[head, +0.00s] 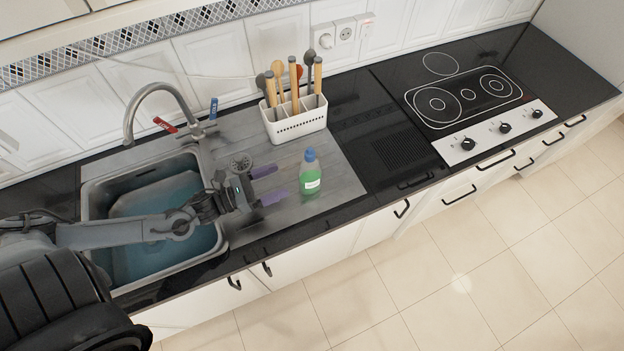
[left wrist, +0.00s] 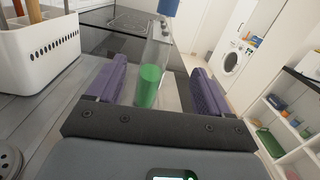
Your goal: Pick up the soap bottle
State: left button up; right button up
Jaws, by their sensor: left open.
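The soap bottle (head: 310,175) stands upright on the grey drainboard right of the sink. It is clear with green liquid and a blue cap. My left gripper (head: 268,185) is open, with its two purple fingers pointing right toward the bottle. In the head view the fingertips end just left of the bottle. In the left wrist view the bottle (left wrist: 151,75) shows upright ahead, between the two purple fingers (left wrist: 158,85), and I cannot tell that either finger touches it. The bottle's base is partly out of clear sight there. My right gripper is not in view.
A white utensil holder (head: 296,124) with wooden and dark utensils stands behind the bottle. The sink (head: 92,200) with its faucet (head: 160,92) lies to the left. A black hob (head: 468,95) is at the right. The dark counter (head: 385,150) between is clear.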

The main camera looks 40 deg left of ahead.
aim_at(309, 176)
pick_arm(q)
jog(key=f, duration=0.1)
jog(key=f+b, duration=0.1)
jog(key=f+m+g+b, duration=0.1)
jog(key=shift+w+a+f+h, duration=0.15)
jog(key=shift+a+f+h, duration=0.15)
jog(key=shift+a+f, duration=0.1)
jog(key=shift+d+f+b, duration=0.1)
jog(key=shift+f+b, duration=0.1)
jog(key=shift+b, duration=0.15)
jog(key=shift+w+d+f, duration=0.1)
jog(key=shift+d+f, duration=0.05)
jog(key=x, duration=0.4)
jog(key=shift+w+d+b, duration=0.15)
jog(key=shift+w+b, duration=0.2)
jog(key=shift+b, duration=0.05)
jog(key=shift+x, duration=2.85)
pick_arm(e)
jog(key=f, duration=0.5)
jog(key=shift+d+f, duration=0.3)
pick_arm(q)
jog(key=shift+c, duration=0.3)
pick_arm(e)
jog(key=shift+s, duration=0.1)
